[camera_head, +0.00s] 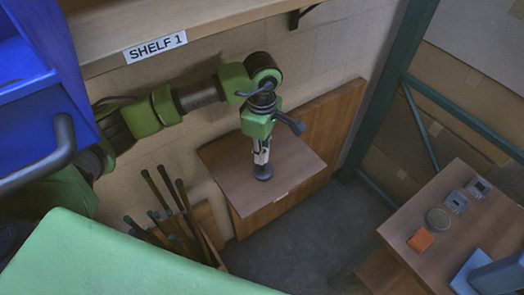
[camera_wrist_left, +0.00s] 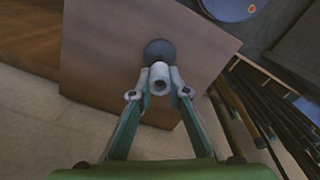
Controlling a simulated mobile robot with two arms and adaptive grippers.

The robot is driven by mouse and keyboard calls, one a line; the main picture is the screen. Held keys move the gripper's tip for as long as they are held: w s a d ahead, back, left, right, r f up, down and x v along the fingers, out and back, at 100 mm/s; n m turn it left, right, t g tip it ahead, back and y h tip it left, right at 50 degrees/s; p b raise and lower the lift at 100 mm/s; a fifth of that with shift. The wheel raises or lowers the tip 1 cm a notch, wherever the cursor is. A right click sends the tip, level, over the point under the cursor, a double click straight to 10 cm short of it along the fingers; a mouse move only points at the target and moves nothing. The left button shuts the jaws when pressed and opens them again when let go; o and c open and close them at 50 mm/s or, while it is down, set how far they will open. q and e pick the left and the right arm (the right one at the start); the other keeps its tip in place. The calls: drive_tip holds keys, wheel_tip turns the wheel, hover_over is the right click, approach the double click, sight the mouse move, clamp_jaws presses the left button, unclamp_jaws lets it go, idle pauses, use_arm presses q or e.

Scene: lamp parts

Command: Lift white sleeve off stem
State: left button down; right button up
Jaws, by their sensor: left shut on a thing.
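My left gripper (camera_head: 261,148) points down over a small brown wall table (camera_head: 222,158). In the left wrist view the fingers of my left gripper (camera_wrist_left: 160,92) are shut on the white sleeve (camera_wrist_left: 160,75), one finger on each side of it. The sleeve is a short white tube; its open end faces the camera. A dark round base (camera_head: 263,173) stands on the table below the gripper, and this base also shows in the left wrist view (camera_wrist_left: 158,48). I cannot tell whether the sleeve is still around the stem. The right gripper is not in view.
A second table (camera_head: 465,240) at the right holds an orange block (camera_head: 421,240), a round grey disc (camera_head: 438,219) and small boxes. A shelf labelled SHELF 1 (camera_head: 155,47) hangs above my arm.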

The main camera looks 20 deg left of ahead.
use_arm(q)
drive_tip(key=shift+r+p, duration=0.6)
drive_tip(key=shift+r, duration=1.4)
drive_tip(key=shift+r, duration=0.1)
drive_tip(key=shift+r, duration=0.6)
